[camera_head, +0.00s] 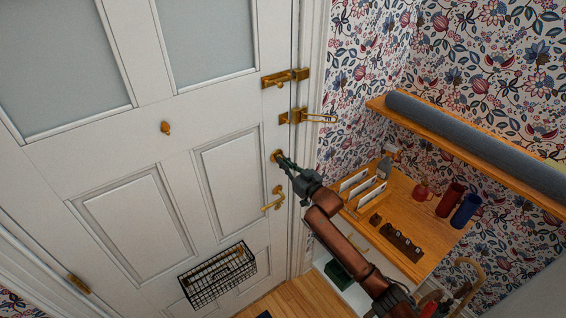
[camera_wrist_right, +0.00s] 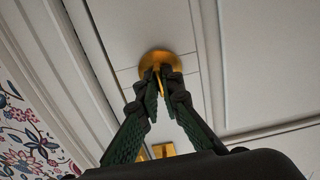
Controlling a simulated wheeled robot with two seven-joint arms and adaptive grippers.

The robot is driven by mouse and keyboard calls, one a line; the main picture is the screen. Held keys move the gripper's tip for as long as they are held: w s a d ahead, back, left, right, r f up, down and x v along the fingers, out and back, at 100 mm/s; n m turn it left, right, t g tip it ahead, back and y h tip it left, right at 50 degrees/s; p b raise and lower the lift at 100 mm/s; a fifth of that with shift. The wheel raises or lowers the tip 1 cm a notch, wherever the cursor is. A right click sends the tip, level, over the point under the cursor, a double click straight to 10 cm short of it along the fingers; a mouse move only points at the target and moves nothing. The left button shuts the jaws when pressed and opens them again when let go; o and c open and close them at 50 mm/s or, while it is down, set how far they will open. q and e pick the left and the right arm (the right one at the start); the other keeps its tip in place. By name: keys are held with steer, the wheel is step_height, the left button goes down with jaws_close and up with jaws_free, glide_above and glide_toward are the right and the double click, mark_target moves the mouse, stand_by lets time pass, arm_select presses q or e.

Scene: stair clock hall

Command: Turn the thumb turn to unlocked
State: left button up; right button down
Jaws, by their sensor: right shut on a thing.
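The white door (camera_head: 166,148) fills the left of the head view. The brass thumb turn (camera_head: 276,155) sits on the door's right stile, above the lever handle (camera_head: 273,198). In the right wrist view the thumb turn (camera_wrist_right: 158,62) shows as a round brass plate with a thin upright tab. My right gripper (camera_head: 284,161) reaches it from the lower right. Its green fingers (camera_wrist_right: 159,84) are shut on the tab and hide part of it. The tab looks nearly upright in the wrist view. My left gripper is not in view.
A brass bolt (camera_head: 285,78) and a door guard (camera_head: 307,117) are above the thumb turn. A wire basket (camera_head: 218,276) hangs low on the door.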

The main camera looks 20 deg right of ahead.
steer(key=shift+r, duration=0.3)
steer(key=c, duration=2.1)
jaws_free()
steer(key=shift+f, duration=0.15)
steer(key=shift+f, duration=0.1)
steer(key=v, duration=1.2)
